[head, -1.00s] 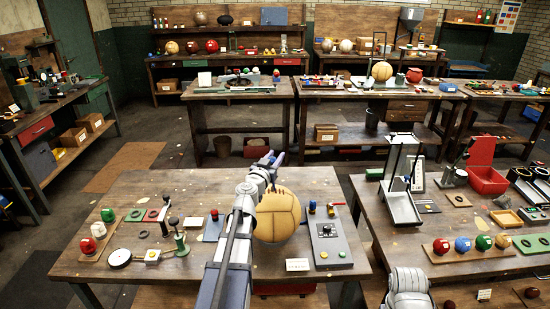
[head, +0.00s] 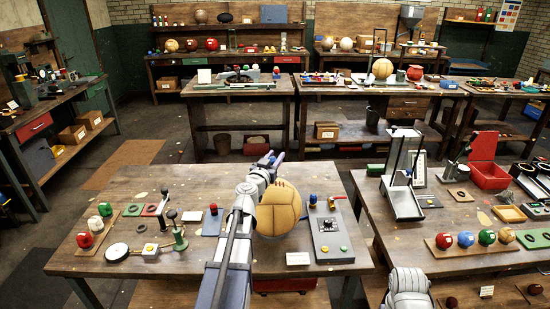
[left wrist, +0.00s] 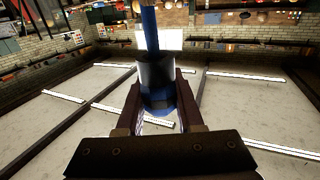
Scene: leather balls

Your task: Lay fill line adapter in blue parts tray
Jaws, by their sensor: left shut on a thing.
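My left gripper (head: 271,158) reaches forward over the near table (head: 135,185). In the left wrist view my left gripper (left wrist: 160,112) is shut on the fill line adapter (left wrist: 157,75), a dark cylinder with a blue lower band and a blue rod above. In the head view the adapter is not clearly seen behind the arm. A flat blue-grey piece (head: 211,226) lies on the near table left of my arm; I cannot tell whether it is the blue parts tray.
A tan leather ball (head: 278,209) stands just right of my left arm. A grey control panel (head: 329,238) lies beside it. The right table carries a tall-posted stand (head: 406,202).

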